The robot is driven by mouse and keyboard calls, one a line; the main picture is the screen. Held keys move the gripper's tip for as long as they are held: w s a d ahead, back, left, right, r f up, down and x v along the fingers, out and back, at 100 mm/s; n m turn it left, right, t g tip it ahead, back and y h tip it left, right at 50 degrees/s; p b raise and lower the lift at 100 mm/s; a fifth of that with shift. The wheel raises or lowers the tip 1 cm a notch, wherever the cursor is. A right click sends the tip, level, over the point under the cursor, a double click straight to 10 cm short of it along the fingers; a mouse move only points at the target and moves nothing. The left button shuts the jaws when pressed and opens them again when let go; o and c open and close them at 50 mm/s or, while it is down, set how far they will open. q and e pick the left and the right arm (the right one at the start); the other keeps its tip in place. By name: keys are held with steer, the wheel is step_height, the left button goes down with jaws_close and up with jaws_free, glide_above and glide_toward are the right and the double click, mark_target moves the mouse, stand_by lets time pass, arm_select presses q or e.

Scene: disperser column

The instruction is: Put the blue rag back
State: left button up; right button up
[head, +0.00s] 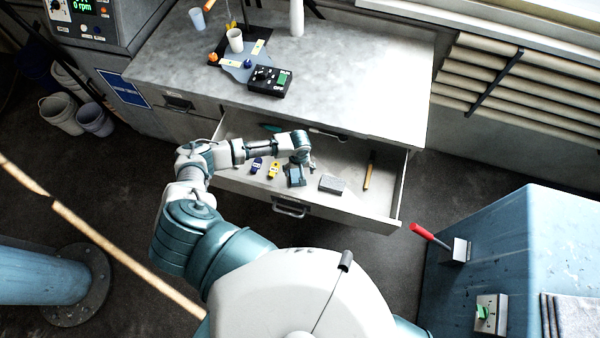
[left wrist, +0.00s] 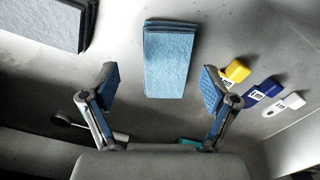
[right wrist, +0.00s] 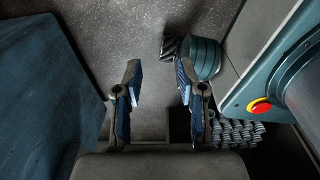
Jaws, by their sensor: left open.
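The blue rag (head: 296,177) lies folded in the open drawer (head: 350,207), near its front wall. In the left wrist view the rag (left wrist: 171,62) lies flat on the drawer floor, beyond and between my fingertips. My left gripper (head: 307,166) is over the drawer, close to the rag. In the left wrist view this gripper (left wrist: 157,72) is open, with one finger on each side and nothing held. My right gripper (right wrist: 158,68) is open and empty above the dark floor in the right wrist view; it is hidden in the head view.
A grey folded rag (head: 332,184) lies right of the blue one. Yellow (head: 273,171) and dark blue (head: 257,164) labelled pieces lie to its left. A wooden-handled tool (head: 370,172) lies farther right. The counter (head: 370,70) overhangs the drawer's back. A blue cabinet (head: 530,245) stands right.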

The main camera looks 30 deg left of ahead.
mark_target(298, 174)
arm_select(q)
step_height(298, 174, up, 9)
steer(key=shift+a+p, duration=0.3)
steer(key=shift+p, duration=0.05)
arm_select(e)
steer(key=shift+a+r, duration=0.3)
steer(key=shift+r, duration=0.2)
